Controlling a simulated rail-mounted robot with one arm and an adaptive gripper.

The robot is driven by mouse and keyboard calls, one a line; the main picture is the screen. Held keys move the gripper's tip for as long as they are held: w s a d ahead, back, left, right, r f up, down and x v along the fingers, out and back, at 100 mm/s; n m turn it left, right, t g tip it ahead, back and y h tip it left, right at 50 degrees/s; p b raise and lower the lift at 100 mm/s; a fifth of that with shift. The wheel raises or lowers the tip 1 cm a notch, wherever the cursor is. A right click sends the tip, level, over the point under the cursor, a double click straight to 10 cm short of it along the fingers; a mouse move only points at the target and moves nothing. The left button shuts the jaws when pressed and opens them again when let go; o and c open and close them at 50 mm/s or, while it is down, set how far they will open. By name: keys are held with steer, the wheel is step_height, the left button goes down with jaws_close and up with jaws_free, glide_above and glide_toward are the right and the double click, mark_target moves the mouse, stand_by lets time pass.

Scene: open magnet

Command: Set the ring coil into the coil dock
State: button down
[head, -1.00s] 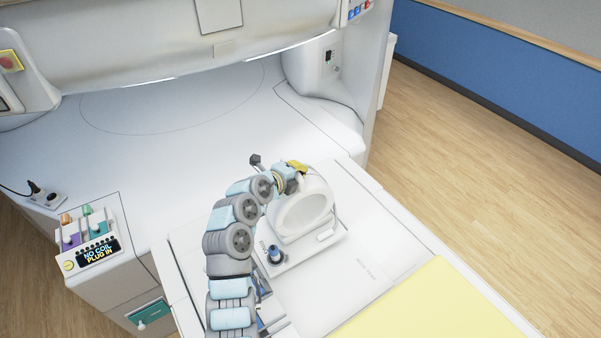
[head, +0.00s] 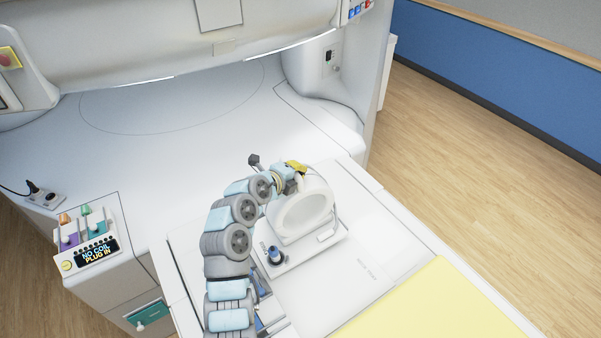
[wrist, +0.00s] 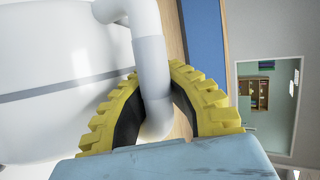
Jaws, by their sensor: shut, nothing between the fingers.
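The white ring coil (head: 329,208) stands upright on a flat white base plate (head: 300,256) on the table, in the head view. This plate looks like the coil dock, but I cannot tell whether the ring is fully seated. My gripper (head: 297,167), with yellow fingers, is at the ring's upper left edge.
A blue-topped post (head: 275,256) stands at the plate's front left. A console (head: 97,252) at the left reads "NO COIL PLUG IN". A yellow pad (head: 430,305) covers the table's near right. The wide white surface (head: 170,115) under the magnet is mostly clear.

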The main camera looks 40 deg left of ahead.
steer(key=shift+s+a+r+b, duration=0.1)
steer(key=shift+s+a+b, duration=0.05)
steer(key=shift+s+b, duration=0.25)
steer(key=shift+s+a+r+b, duration=0.1)
steer(key=shift+s+b, duration=0.15)
steer(key=shift+b, duration=0.25)
steer(key=shift+w+f+b, duration=0.15)
steer(key=shift+f+b, duration=0.9)
steer(key=shift+b, duration=0.2)
stand_by(0.8)
